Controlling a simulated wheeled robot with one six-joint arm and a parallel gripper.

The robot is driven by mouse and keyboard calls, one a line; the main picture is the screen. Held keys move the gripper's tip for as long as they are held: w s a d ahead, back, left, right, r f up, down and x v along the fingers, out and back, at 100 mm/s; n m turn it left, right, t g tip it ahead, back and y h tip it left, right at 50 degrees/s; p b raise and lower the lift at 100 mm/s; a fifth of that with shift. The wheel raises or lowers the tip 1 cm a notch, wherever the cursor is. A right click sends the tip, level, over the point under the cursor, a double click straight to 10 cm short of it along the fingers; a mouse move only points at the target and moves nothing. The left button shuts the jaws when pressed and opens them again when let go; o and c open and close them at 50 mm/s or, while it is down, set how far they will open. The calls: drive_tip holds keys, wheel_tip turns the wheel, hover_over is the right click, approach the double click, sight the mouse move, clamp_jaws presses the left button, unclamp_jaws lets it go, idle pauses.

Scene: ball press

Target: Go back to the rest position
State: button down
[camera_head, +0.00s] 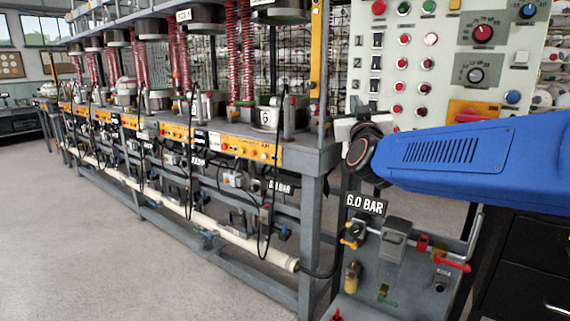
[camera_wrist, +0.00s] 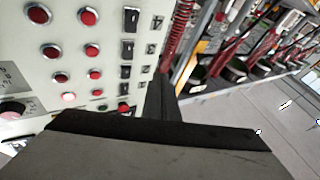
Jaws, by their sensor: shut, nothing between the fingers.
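My blue arm reaches in from the right of the head view, in front of the control panel (camera_head: 400,20). At its end, my gripper (camera_head: 345,128) is small and partly hidden behind the dark wrist joint, near the panel's lower left corner. In the wrist view, my gripper (camera_wrist: 161,100) shows as a dark wedge with its fingers together and nothing held. The panel (camera_wrist: 60,22), with red buttons and black switches, fills the left of that view. I cannot tell whether the fingertips touch the panel.
A grey press bench (camera_head: 312,160) with red springs and orange strips runs back to the left. A "6.0 BAR" sign (camera_head: 366,204) and a valve unit (camera_head: 395,240) sit below my arm. Black drawers (camera_head: 530,265) stand at right. The floor (camera_head: 100,260) at left is clear.

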drive_tip(key=s+d+f+g, duration=0.3)
drive_tip(key=s+f+g, duration=0.2)
drive_tip(key=s+f, duration=0.7)
drive_tip(key=s+d+f+g+y, duration=0.1)
drive_tip(key=s+d+f+g, duration=0.2)
drive_tip(key=s+f, duration=1)
drive_tip(key=s+d+f+g, duration=0.3)
drive_tip(key=s+f+g, duration=0.6)
drive_tip(key=s+f, duration=0.4)
drive_tip(key=shift+s+m+y, duration=0.3)
drive_tip(key=shift+y, duration=0.1)
drive_tip(key=shift+d+r, duration=0.1)
